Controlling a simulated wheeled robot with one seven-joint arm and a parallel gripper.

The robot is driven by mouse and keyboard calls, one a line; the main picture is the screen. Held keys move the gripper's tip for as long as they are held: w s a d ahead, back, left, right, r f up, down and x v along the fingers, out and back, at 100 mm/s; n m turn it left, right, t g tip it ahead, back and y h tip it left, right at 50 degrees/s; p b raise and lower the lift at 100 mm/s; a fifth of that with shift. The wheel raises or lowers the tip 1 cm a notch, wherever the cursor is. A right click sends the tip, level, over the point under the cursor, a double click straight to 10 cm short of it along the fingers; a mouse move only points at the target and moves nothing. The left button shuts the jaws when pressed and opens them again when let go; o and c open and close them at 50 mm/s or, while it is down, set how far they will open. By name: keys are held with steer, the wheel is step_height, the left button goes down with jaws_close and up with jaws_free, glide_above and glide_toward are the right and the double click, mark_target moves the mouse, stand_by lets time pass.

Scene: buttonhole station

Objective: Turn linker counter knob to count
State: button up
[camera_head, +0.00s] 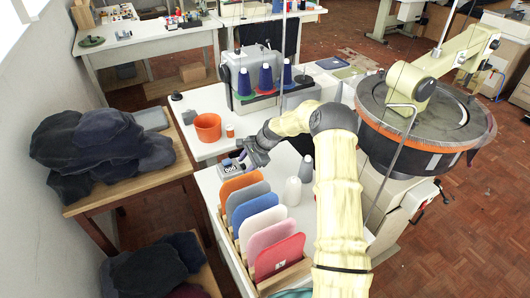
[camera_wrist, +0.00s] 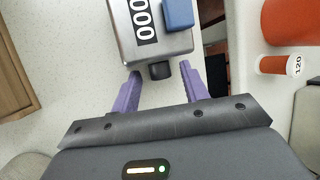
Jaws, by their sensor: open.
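The linker counter is a small grey metal box (camera_wrist: 122,22) with a black display reading 000 (camera_wrist: 146,18) and a blue block-shaped part (camera_wrist: 178,14). Its dark round knob (camera_wrist: 160,70) sticks out of the side facing me in the wrist view. My gripper (camera_wrist: 160,82) is open, with purple fingers on either side of the knob and apart from it. In the head view the counter (camera_head: 232,168) sits on the white table, with my gripper (camera_head: 243,158) at its back right edge. The knob is hidden there.
An orange cup (camera_head: 208,127) and a small labelled spool (camera_wrist: 280,65) stand near the counter. A wooden rack of coloured panels (camera_head: 246,265) stands in front, with white cones (camera_head: 292,191) beside it. A sewing machine with blue cones (camera_head: 265,78) is behind. The round linker machine (camera_head: 425,110) stands right.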

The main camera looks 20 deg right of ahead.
steer(key=shift+w+r+g, duration=0.1)
steer(key=shift+r+g, duration=0.1)
steer(key=shift+g, duration=0.1)
steer(key=shift+d+r, duration=0.25)
steer(key=v, duration=1.6)
steer(key=s+a+r+n+h+p, duration=0.1)
steer(key=s+a+r+n, duration=0.1)
steer(key=s, duration=0.4)
steer(key=s+a+r+n+h+p, duration=0.1)
steer(key=s+a+r+n+p, duration=0.1)
steer(key=s+n, duration=0.2)
steer(key=s+a+r+n+h+p, duration=0.2)
steer(key=s+a+r+n, duration=0.1)
steer(key=s, duration=0.5)
steer(key=shift+s+r+n, duration=0.15)
steer(key=shift+s+n, duration=0.15)
steer(key=shift+n, duration=0.1)
steer(key=shift+s, duration=0.45)
